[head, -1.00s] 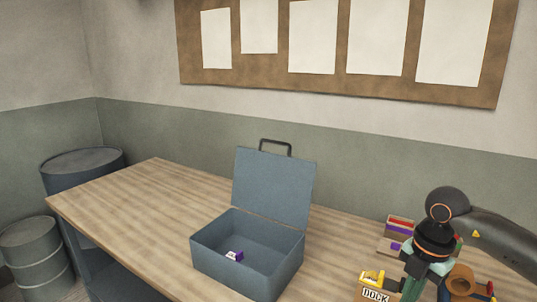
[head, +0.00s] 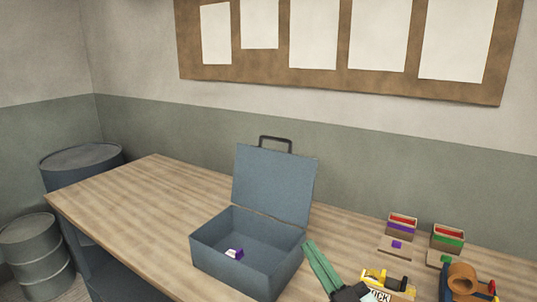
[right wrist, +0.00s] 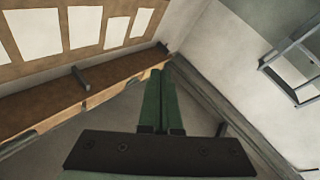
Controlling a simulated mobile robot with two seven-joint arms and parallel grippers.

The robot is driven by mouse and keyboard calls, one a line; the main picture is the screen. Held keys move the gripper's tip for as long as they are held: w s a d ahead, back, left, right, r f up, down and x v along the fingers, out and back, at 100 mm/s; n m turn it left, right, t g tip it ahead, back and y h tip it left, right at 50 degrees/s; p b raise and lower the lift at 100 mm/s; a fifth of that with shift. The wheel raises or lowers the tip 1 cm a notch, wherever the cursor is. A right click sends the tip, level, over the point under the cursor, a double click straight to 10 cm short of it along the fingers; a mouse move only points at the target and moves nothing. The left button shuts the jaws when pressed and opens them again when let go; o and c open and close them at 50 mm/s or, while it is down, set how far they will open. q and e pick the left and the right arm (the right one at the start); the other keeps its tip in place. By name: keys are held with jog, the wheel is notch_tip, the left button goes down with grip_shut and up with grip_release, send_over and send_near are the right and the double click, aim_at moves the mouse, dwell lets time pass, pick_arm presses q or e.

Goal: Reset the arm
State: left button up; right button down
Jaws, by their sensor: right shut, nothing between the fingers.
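My right gripper (head: 309,243) comes up from the bottom edge of the head view, its green fingers closed together and empty. The fingertips appear beside the right side of the open blue-grey metal box (head: 220,262); I cannot tell whether they touch it. In the right wrist view the closed fingers (right wrist: 161,72) point away with nothing between them. The right forearm is mostly out of the head view. My left gripper is not in view.
A small purple-and-white block (head: 234,254) lies inside the box. To the right stand a purple-marked bin (head: 402,226), a green-marked bin (head: 448,239), a yellow-black item (head: 388,282) and a tape dispenser (head: 462,283). The table's left side is clear.

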jog(key=s+d+f+m+g+h, duration=0.4)
jog(key=d+f+h, duration=0.15)
jog(key=f, duration=0.35)
jog(key=s+d+f+m+g+h, duration=0.35)
jog(key=d+f, duration=0.25)
jog(key=f, duration=0.4)
jog(key=s+d+f+g, duration=0.1)
jog(key=s+f+g, duration=0.35)
jog(key=s, duration=0.45)
jog(key=s+d+f+g, duration=0.1)
jog(key=s+f+g, duration=0.4)
jog(key=s, duration=0.4)
jog(key=w+a+f+t+y, duration=0.1)
jog(key=w+a+f+t, duration=0.1)
jog(key=f, duration=0.3)
jog(key=w+a+f+t+y, duration=0.1)
jog(key=w+a+f+t, duration=0.1)
jog(key=f+t, duration=0.3)
jog(key=shift+w+a+f, duration=0.35)
jog(key=shift+w+f, duration=0.05)
jog(key=shift+f, duration=0.35)
